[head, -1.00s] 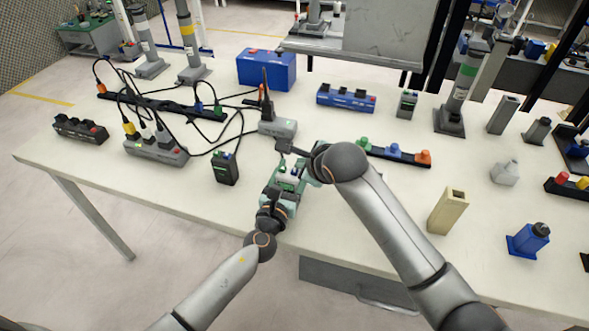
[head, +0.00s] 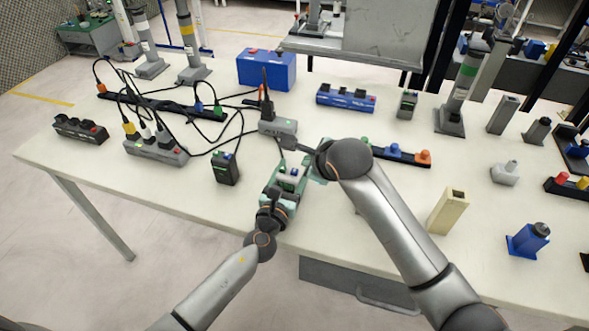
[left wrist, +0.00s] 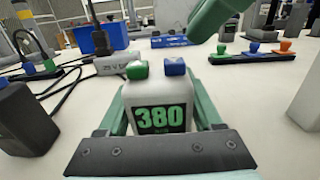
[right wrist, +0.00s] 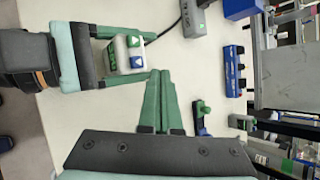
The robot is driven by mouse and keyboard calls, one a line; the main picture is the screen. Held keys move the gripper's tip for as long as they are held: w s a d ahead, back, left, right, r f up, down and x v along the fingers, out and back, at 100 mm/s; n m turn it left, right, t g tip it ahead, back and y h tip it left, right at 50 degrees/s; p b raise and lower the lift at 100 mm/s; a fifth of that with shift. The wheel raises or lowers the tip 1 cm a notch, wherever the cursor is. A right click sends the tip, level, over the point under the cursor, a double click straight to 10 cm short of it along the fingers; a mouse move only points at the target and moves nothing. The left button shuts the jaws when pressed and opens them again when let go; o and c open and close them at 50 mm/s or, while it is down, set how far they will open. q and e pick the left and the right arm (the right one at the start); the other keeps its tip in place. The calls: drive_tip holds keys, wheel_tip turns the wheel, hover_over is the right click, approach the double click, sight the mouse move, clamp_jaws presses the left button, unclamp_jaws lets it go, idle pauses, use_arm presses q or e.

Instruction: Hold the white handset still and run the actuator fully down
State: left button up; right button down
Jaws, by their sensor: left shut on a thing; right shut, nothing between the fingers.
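The white handset (left wrist: 158,108) is upright between the green fingers of my left gripper (head: 287,188), which is shut on it. Its display reads 380 in green, with a green button (left wrist: 137,70) and a blue button (left wrist: 174,66) on top. The handset also shows in the right wrist view (right wrist: 121,58). My right gripper (right wrist: 160,75) is shut and empty, its fingertips apart from the handset, beside and above its button end. Several grey column actuators stand on the table, one with a yellow band (head: 188,42) and one with a green band (head: 462,88). I cannot tell which one the handset drives.
A dark box (head: 226,169) stands left of the handset, and a grey power strip (head: 155,151) with cables lies farther left. A grey block (head: 277,127) is just behind. A strip with coloured knobs (head: 400,154) lies right of my right gripper.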

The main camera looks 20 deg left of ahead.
sight(297, 173)
drive_tip(key=shift+g+y, duration=0.3)
drive_tip(key=shift+y, duration=0.1)
drive_tip(key=s+a, duration=0.2)
drive_tip(key=a, duration=0.1)
drive_tip(key=shift+s+a, duration=0.1)
drive_tip(key=shift+s, duration=0.1)
drive_tip(key=shift+w+r, duration=0.1)
drive_tip(key=shift+r, duration=2.45)
drive_tip(key=r+n+g, duration=0.1)
drive_tip(key=n, duration=0.6)
drive_tip(key=r+n+g+y, duration=0.1)
drive_tip(key=r+n, duration=0.1)
drive_tip(key=n, duration=0.6)
drive_tip(key=w+d+r+n+g+y, duration=0.1)
drive_tip(key=n, duration=0.7)
drive_tip(key=shift+r, duration=0.25)
drive_tip(key=shift+f, duration=4.45)
